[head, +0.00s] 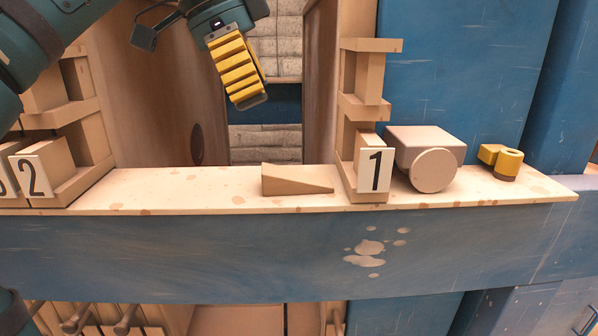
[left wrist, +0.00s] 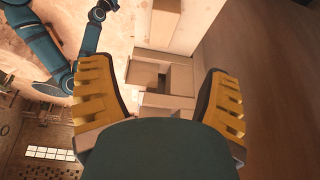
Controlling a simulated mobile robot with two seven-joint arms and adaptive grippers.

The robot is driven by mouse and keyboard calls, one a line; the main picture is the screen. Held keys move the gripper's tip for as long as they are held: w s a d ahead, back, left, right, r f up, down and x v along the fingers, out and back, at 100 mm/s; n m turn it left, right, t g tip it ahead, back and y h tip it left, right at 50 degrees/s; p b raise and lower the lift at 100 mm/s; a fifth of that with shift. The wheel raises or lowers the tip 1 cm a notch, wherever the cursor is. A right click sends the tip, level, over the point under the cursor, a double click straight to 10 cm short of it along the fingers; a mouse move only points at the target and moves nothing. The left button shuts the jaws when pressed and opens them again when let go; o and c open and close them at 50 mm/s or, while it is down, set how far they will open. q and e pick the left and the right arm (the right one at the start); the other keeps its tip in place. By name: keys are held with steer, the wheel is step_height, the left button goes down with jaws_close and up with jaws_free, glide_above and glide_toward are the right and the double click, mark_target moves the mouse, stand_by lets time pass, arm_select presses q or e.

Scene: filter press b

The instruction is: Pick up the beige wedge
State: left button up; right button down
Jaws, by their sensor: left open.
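The beige wedge (head: 295,182) lies on the pale, spotted ledge (head: 150,188) in the head view, with its tall end to the left and its thin end to the right. My left gripper (head: 252,98) hangs above and behind it, slightly to its left, clear of it. Its yellow ribbed fingers point down. In the left wrist view the left gripper (left wrist: 157,75) has its fingers wide apart with nothing held. I cannot make out the wedge in that view. A teal arm of mine shows there at the upper left, but no right gripper can be made out.
A block numbered 1 (head: 374,171) and its stepped stand are close right of the wedge. Farther right are a grey-beige block with a round face (head: 432,168) and a yellow-brown piece (head: 503,162). A block numbered 2 (head: 36,178) stands left. The ledge between is clear.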

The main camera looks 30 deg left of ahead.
mark_target(288, 173)
arm_select(q)
steer(key=b+x, duration=0.1)
steer(key=x, duration=0.6)
steer(key=shift+d+f, duration=0.15)
steer(key=shift+f, duration=0.25)
steer(key=x, duration=0.3)
steer(key=b+x, duration=0.1)
steer(key=x, duration=0.1)
steer(key=shift+a+f, duration=0.1)
steer(key=shift+a, duration=0.2)
steer(key=c, duration=1.2)
